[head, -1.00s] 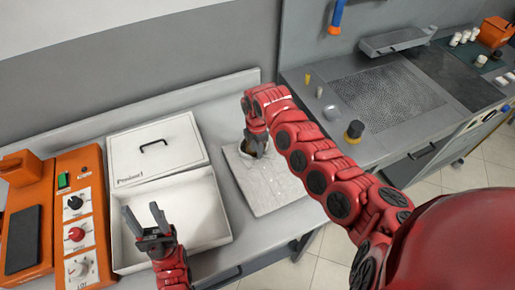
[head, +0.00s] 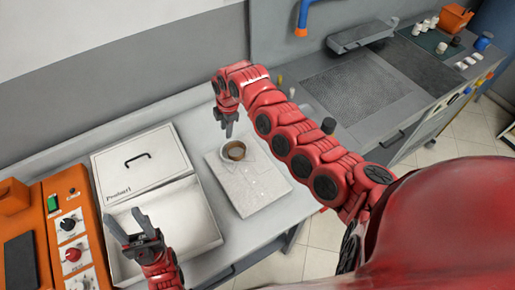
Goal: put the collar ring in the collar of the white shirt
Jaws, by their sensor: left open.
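The white shirt (head: 248,190) lies folded and flat on the table, its collar end away from me. The collar ring (head: 236,151), a brown round band, sits at the collar end of the shirt and appears to be inside the collar. My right gripper (head: 228,134) points down just behind and above the ring, apart from it and holding nothing visible. Its fingers look close together, but their gap is too small to judge. My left gripper (head: 124,222) is open and empty, over the open white box.
The open white box (head: 208,237) stands left of the shirt, with its lid (head: 142,163) behind it. An orange control unit (head: 70,225) is at the left. A grey work surface (head: 350,95) with small items lies at the right. The table right of the shirt is narrow.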

